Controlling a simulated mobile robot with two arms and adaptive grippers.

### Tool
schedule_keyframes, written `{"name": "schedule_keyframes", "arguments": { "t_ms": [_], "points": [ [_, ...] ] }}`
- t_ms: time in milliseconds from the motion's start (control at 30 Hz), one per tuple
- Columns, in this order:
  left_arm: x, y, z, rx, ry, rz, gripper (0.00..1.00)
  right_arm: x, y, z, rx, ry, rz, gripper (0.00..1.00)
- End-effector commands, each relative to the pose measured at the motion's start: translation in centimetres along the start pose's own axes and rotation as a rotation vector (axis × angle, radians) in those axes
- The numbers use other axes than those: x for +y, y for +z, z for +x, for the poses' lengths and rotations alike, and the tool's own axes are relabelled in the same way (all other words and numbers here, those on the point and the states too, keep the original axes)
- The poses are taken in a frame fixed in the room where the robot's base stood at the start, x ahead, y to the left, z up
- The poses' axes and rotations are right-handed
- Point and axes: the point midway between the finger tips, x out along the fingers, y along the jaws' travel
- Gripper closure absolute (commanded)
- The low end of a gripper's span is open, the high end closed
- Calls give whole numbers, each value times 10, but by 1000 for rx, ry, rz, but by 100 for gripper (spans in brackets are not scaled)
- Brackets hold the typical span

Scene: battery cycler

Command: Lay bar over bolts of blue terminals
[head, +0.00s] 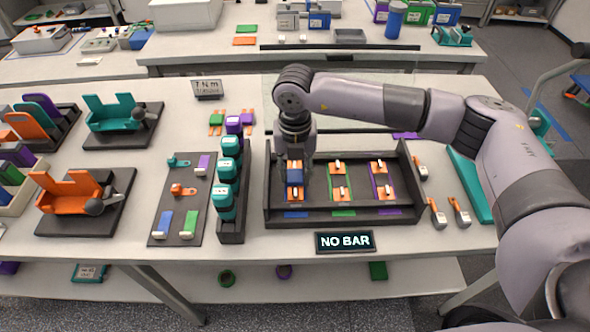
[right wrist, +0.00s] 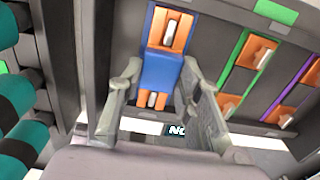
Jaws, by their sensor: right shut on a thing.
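The blue bar (head: 295,177) is between the fingers of my right gripper (head: 296,158); it also shows in the right wrist view (right wrist: 160,70). The bar is in the left lane of the dark tray (head: 349,213), in line with the blue strip (head: 296,214). Two orange terminals with pale bolts belong to this lane: the far one (right wrist: 172,28) and the near one (head: 295,194). The bar spans between them, and both bolts show at its ends. Whether it rests on them or hovers just above, I cannot tell. My left gripper is out of view.
Green (head: 342,211) and purple (head: 389,211) lanes with orange terminals lie to the right. A rack of teal cylinders (head: 229,172) stands close on the left. Orange-tipped tools (head: 437,213) lie at the right.

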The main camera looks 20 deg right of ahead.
Motion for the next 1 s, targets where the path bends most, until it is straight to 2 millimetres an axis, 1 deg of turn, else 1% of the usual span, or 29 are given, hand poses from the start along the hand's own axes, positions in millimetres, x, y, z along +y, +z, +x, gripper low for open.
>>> {"name": "schedule_keyframes", "arguments": {
  "t_ms": [533,833,867,1000],
  "points": [
    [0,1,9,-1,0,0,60,0,0,7,0,1,0,100],
    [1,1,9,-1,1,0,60,0,0,7,0,0,0,100],
    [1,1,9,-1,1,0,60,0,0,7,0,0,0,67],
    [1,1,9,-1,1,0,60,0,0,7,0,0,0,57]
  ]
}}
